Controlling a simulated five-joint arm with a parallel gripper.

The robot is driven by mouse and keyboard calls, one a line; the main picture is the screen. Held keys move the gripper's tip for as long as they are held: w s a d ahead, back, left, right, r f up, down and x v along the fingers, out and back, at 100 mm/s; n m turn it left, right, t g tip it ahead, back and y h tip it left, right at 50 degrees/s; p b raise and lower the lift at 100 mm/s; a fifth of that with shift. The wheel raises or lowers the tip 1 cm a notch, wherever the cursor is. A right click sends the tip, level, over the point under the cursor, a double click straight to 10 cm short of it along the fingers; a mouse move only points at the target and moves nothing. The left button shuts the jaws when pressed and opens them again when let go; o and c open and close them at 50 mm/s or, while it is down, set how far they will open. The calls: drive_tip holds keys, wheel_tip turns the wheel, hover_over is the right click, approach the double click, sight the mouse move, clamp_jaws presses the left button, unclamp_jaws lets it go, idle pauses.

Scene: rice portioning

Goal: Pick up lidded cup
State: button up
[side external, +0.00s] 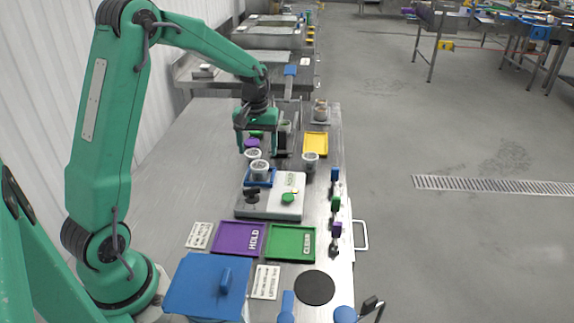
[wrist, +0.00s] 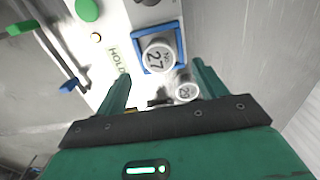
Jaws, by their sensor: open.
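My gripper (side external: 261,151) is open and points down over the far half of the steel table. In the wrist view its two fingers (wrist: 161,80) are spread with nothing held. A cup with a pale numbered top reading 29 (wrist: 186,92) shows near the right-hand finger, seemingly beyond the fingertips. A second cup, marked 27 (wrist: 157,56), sits in a blue square holder. In the side view one cup (side external: 253,155) stands just below the gripper, and another cup (side external: 260,170) is in the blue holder (side external: 260,182). I cannot tell whether any finger touches a cup.
Another cup (side external: 310,160) stands to the right, near the yellow tray (side external: 316,143). A white-topped device with a green button (side external: 288,198) is nearer. Purple (side external: 238,238) and green (side external: 290,243) trays and a blue-lidded box (side external: 209,285) stand in front. The table's left side is clear.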

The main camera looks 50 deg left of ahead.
sight(259, 164)
drive_tip(key=shift+w+f, duration=0.15)
drive_tip(key=shift+f, duration=3.35)
drive_tip(key=c, duration=1.1)
drive_tip(key=shift+r, duration=0.15)
drive_tip(key=shift+r, duration=0.6)
drive_tip(key=r, duration=0.3)
drive_tip(key=shift+d, duration=0.4)
drive_tip(key=d+r, duration=0.2)
drive_tip(key=d, duration=0.1)
drive_tip(key=s+d+r, duration=0.1)
drive_tip(key=d+r, duration=0.1)
drive_tip(key=d, duration=0.2)
drive_tip(key=s+d+r, duration=0.1)
drive_tip(key=d+r, duration=0.1)
drive_tip(key=d, duration=0.1)
drive_tip(key=shift+s+d+r, duration=0.1)
drive_tip(key=shift+d+r, duration=0.15)
drive_tip(key=shift+d, duration=0.1)
